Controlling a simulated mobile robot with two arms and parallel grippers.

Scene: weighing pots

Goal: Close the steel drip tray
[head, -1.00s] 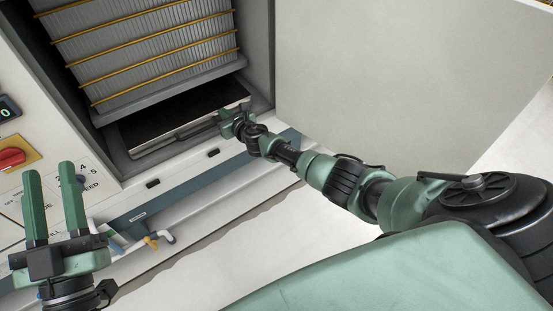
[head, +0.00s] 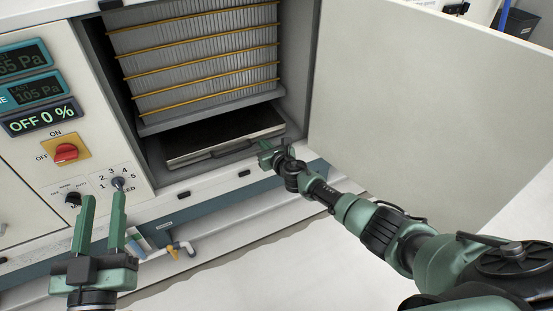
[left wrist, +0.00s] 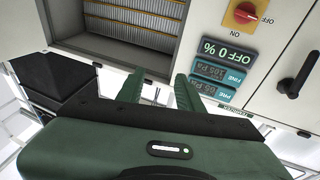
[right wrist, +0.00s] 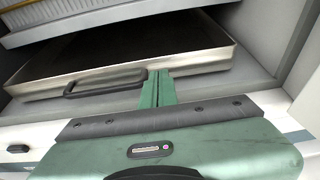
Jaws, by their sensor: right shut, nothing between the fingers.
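The steel drip tray (head: 225,133) is a shallow dark-bottomed pan with a steel rim, low in the open cabinet under the filter. In the right wrist view the tray (right wrist: 205,59) shows a dark handle (right wrist: 105,82) on its front. My right gripper (head: 266,156) is at the tray's front, right of the handle. Its fingers (right wrist: 158,76) are together and empty, with tips at the front face; contact is not certain. My left gripper (head: 103,197) is open and empty before the control panel; its spread fingers also show in the left wrist view (left wrist: 157,82).
A pleated filter (head: 195,55) with yellow strips hangs above the tray. The cabinet door (head: 425,90) stands open at right. A panel with a red switch (head: 66,153) is at left. A pipe with a yellow valve (head: 172,251) is below. The floor in front is clear.

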